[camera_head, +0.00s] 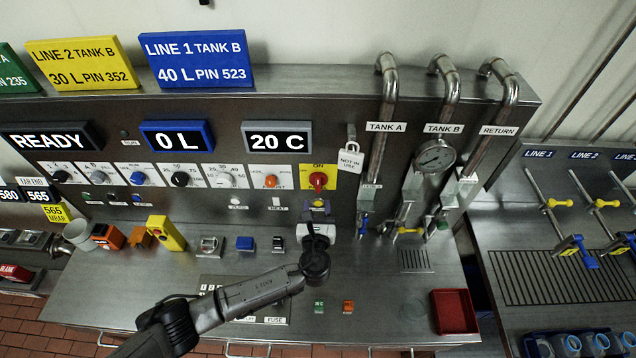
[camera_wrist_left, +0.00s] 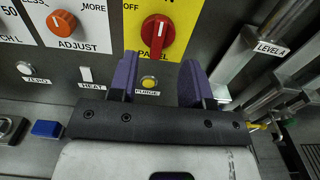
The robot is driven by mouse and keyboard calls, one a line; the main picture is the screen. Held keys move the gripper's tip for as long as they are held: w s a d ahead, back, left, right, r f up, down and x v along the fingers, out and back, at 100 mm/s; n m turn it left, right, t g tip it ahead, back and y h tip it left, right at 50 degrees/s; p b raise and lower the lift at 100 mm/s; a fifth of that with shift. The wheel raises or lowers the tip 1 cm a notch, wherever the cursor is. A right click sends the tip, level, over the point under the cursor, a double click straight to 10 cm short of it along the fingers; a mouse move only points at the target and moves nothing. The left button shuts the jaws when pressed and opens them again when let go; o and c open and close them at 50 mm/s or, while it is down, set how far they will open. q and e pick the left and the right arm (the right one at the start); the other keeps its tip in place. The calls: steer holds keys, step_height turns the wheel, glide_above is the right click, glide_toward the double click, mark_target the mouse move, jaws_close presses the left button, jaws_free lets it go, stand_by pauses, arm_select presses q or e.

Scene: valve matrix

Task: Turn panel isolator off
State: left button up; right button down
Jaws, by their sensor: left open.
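The panel isolator is a red rotary knob (camera_head: 318,181) on a yellow plate (camera_head: 306,184), with ON printed above it. In the left wrist view the red knob (camera_wrist_left: 157,33) sits upright, its pale mark running vertically, with OFF to its left and PANEL below. My left gripper (camera_head: 319,205) is just below the plate in the head view. In the left wrist view its purple fingers (camera_wrist_left: 160,75) are apart and empty, below the knob and not around it. My right gripper is not in view.
A purge button (camera_wrist_left: 148,82) shows between the fingers. The orange adjust knob (camera_wrist_left: 61,23) is left of the plate. A padlock tagged NOT IN USE (camera_head: 350,157) hangs to the right, with pipes and the Tank A valve (camera_head: 364,222) beyond.

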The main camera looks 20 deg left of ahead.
mark_target(318, 182)
arm_select(q)
steer(key=x, duration=0.8)
jaws_close()
stand_by(0.5)
